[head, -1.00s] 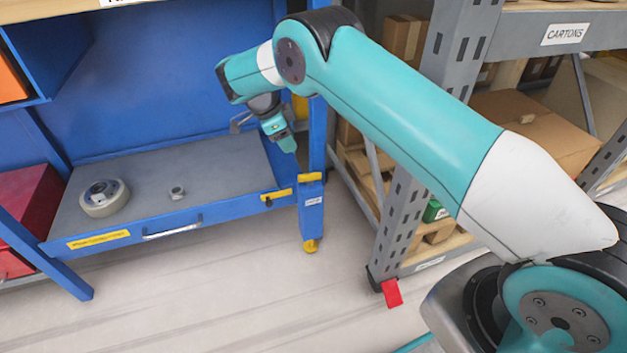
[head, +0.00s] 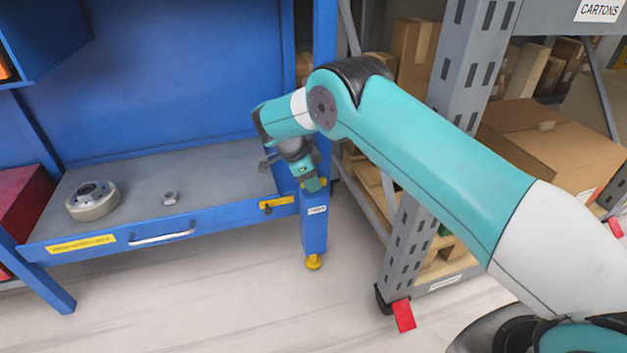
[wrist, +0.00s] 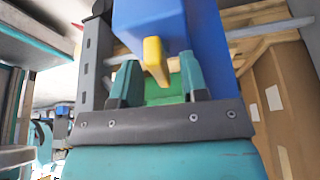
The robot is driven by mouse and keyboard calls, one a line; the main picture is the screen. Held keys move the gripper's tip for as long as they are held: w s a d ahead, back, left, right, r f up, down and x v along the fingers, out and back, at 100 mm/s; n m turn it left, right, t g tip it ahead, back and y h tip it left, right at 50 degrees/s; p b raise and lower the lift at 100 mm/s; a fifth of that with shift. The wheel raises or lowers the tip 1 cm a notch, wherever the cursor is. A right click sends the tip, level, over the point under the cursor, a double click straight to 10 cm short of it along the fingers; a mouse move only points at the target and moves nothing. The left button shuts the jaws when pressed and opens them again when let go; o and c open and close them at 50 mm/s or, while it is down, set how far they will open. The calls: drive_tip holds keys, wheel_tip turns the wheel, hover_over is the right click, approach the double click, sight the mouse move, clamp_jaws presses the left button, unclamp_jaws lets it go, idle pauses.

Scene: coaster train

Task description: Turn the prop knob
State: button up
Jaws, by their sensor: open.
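A yellow lever-like piece (wrist: 155,60), which looks like the prop knob, sticks out from a blue post (wrist: 148,20) in the wrist view. My gripper (wrist: 157,88) is open, with one teal finger on each side of the lever's lower end. I cannot tell whether either finger touches it. In the head view my gripper (head: 313,184) points down at the top of the blue leg (head: 313,232) at the bench's right corner. It mostly hides the yellow piece there.
The blue bench has a grey top (head: 225,170) with a round metal part (head: 92,201) and a small nut-like ring (head: 170,198). A drawer handle (head: 162,234) is on its front. A grey rack (head: 405,240) with cartons (head: 550,145) stands close on the right. The floor in front is clear.

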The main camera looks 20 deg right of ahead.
drive_tip(key=shift+c, duration=0.4)
clamp_jaws()
drive_tip(key=shift+r+n+p, duration=0.15)
drive_tip(key=shift+n+p, duration=0.15)
drive_tip(key=shift+p, duration=0.1)
